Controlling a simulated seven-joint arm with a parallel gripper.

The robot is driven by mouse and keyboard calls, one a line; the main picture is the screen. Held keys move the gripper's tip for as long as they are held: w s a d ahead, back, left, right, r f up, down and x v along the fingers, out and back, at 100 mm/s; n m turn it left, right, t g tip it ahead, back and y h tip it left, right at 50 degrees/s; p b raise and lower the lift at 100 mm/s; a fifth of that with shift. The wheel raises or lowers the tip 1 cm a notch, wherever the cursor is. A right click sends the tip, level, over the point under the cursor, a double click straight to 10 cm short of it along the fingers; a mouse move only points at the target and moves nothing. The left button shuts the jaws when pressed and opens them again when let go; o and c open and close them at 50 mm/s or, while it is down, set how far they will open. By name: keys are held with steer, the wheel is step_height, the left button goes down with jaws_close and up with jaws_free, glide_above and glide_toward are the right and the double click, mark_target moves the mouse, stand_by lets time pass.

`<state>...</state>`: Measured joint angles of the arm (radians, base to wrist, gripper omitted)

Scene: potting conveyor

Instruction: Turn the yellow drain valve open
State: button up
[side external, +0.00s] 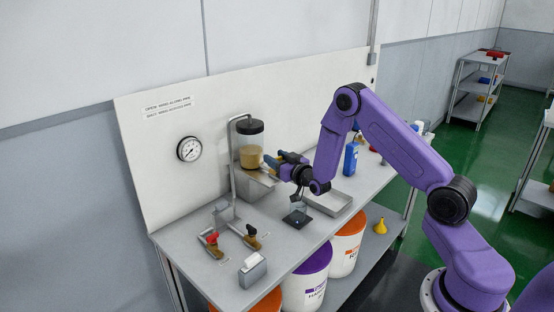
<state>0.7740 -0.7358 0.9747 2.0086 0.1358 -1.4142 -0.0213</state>
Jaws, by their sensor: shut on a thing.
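My gripper (272,162) is beside the lower right of a clear jar (252,148) with a dark lid and tan contents. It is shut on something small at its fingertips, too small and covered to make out. I cannot tell from this view whether either valve is open, and no clearly yellow valve handle shows.
A round gauge (189,149) hangs on the white back panel. A metal post (233,165) stands left of the jar. A shallow grey tray (333,207), a blue bottle (351,158) and a small grey box (252,270) are on the bench. Buckets (307,285) stand below.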

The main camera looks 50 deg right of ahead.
steer(key=m+g+h, duration=0.1)
steer(key=h, duration=0.1)
steer(key=m+g+h, duration=0.1)
steer(key=m+h, duration=0.1)
steer(key=h, duration=0.1)
steer(key=shift+a+m, duration=0.2)
steer(key=shift+m, duration=0.1)
steer(key=m+g+h, duration=0.4)
steer(key=h, duration=0.1)
steer(key=shift+m+h, duration=0.3)
steer(key=shift+h, duration=0.1)
steer(key=m+g+h, duration=0.1)
steer(key=g, duration=0.1)
steer(key=m+g+h, duration=0.1)
steer(key=m+g, duration=0.1)
steer(key=g, duration=0.1)
steer(key=shift+d+m+h, duration=0.1)
steer(key=shift+m+h, duration=0.2)
steer(key=shift+h, duration=0.1)
steer(key=shift+m+g+h, duration=0.3)
steer(key=shift+m+g, duration=0.6)
steer(key=shift+g, duration=0.55)
steer(key=shift+m+g+h, duration=0.3)
steer(key=shift+m+g, duration=0.6)
steer(key=shift+g, duration=0.55)
steer(key=shift+d+m+g, duration=0.1)
steer(key=shift+m+g, duration=0.2)
steer(key=shift+g, duration=0.2)
steer(key=o, duration=1)
steer(key=shift+c, duration=0.2)
